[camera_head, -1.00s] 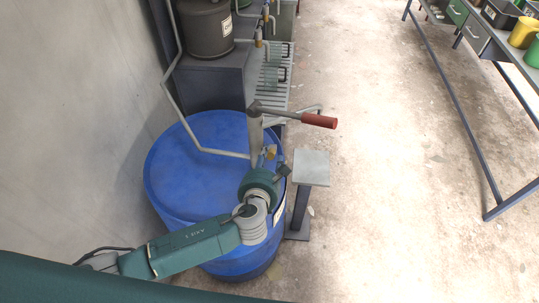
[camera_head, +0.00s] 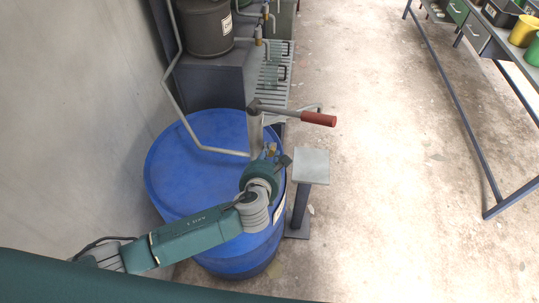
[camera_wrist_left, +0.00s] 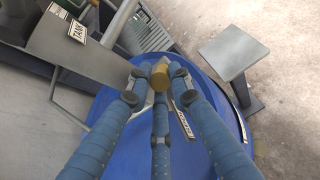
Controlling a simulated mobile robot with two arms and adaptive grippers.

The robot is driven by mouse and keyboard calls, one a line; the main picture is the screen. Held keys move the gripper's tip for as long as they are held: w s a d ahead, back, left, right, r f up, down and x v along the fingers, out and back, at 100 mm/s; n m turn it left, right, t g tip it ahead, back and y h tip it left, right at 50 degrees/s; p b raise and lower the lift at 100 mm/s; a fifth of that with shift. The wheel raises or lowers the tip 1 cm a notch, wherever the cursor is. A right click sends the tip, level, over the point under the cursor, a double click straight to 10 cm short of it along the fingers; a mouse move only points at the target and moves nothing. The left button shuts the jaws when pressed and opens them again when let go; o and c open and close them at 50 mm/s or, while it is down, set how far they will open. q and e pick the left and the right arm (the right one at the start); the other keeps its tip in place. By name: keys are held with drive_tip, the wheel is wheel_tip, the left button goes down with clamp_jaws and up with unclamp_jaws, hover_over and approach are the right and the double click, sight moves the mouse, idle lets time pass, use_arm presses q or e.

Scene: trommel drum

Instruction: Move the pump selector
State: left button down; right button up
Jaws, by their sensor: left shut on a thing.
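The hand pump (camera_head: 255,132) stands on top of the blue drum (camera_head: 195,165), with a lever ending in a red grip (camera_head: 318,119). A small brass-coloured piece (camera_head: 272,149), which looks like the pump selector, sits low on the pump's right side. In the left wrist view the brass piece (camera_wrist_left: 159,76) is between the fingertips of my left gripper (camera_wrist_left: 158,72), which is shut on it. My left gripper (camera_head: 270,158) is partly hidden by its own wrist in the head view. My right gripper is not in view.
A label reading TANK (camera_wrist_left: 72,33) is on a grey part in the wrist view. A grey-topped stand (camera_head: 311,167) is close right of the drum. A dark canister (camera_head: 204,28) stands behind. The floor to the right is clear up to a bench (camera_head: 465,130).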

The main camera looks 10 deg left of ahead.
use_arm(q)
drive_tip(key=w+r+g, duration=0.2)
drive_tip(key=g, duration=0.1)
drive_tip(key=shift+w+r+g, duration=0.25)
drive_tip(key=shift+w+g, duration=0.1)
drive_tip(key=shift+g, duration=0.55)
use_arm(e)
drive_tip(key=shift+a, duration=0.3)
